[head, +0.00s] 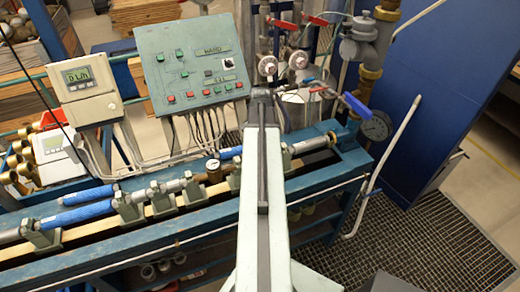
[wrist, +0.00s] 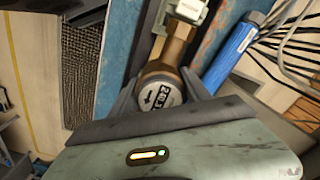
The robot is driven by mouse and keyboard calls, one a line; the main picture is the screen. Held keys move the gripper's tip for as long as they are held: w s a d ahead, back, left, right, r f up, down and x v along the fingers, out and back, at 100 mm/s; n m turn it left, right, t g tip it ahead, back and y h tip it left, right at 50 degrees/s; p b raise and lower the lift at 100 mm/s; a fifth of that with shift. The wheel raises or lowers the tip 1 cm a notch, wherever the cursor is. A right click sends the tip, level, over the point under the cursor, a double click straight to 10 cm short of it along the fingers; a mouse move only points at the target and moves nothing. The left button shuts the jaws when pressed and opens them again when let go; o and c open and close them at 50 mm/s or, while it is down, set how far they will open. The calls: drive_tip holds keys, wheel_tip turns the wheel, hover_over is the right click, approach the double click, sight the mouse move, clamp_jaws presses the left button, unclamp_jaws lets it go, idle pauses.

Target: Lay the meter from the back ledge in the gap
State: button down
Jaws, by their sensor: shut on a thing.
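The meter (wrist: 160,95) has a brass body and a round, pale face with dark digits, seen in the wrist view. My gripper (wrist: 161,82) is shut on it, one finger on each side. The brass body runs from the face up toward a pale green clamp (wrist: 188,9). A blue rail (wrist: 118,50) lies beside and below it. I cannot tell whether the meter touches the clamp or the rail. In the head view my own arm hides the meter, my gripper and that part of the pipe line on the bench (head: 110,252).
Clamps (head: 127,208) and a pipe with a small gauge (head: 212,165) stand left of my arm. A pipe end (head: 315,143) lies right of it. A control panel (head: 193,65) with hanging cables and a blue-handled valve (head: 356,104) rise behind. A blue tube (wrist: 230,58) lies close by.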

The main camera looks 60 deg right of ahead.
drive_tip(key=shift+f, duration=0.25)
idle(0.6)
drive_tip(key=shift+f+b, duration=1.35)
drive_tip(key=shift+b, duration=0.2)
drive_tip(key=shift+f+b, duration=0.3)
drive_tip(key=shift+c, duration=2.1)
unclamp_jaws()
wheel_tip(320, 180, up, 9)
drive_tip(key=p, duration=0.9)
drive_tip(key=shift+s+r, duration=0.1)
drive_tip(key=shift+r, duration=0.05)
